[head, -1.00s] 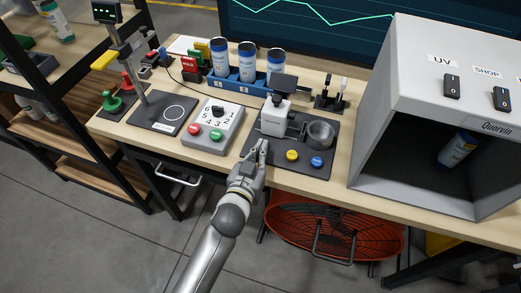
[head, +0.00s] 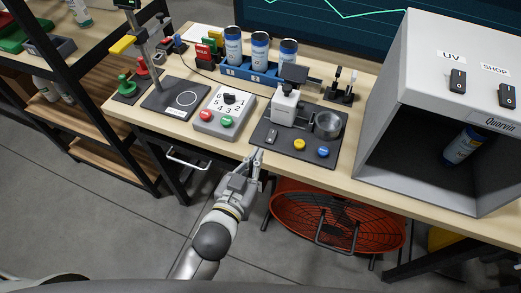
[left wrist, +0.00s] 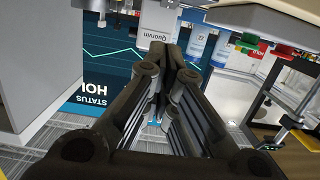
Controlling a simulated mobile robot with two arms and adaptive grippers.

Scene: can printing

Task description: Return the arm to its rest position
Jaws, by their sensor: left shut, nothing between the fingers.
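My left gripper (head: 256,158) is shut and empty. In the head view its fingertips are at the table's front edge, just in front of the dark machine base (head: 262,146) with a yellow and a blue button. My left arm comes up from the bottom of the picture. In the left wrist view the dark fingers (left wrist: 168,62) are drawn together with nothing between them. My right arm is not in view.
The wooden table (head: 205,146) carries a grey dial box (head: 213,124), a blue rack (head: 238,73) with cans, and a large grey cabinet (head: 410,75) holding a can (head: 461,147). Floor left of the arm is clear.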

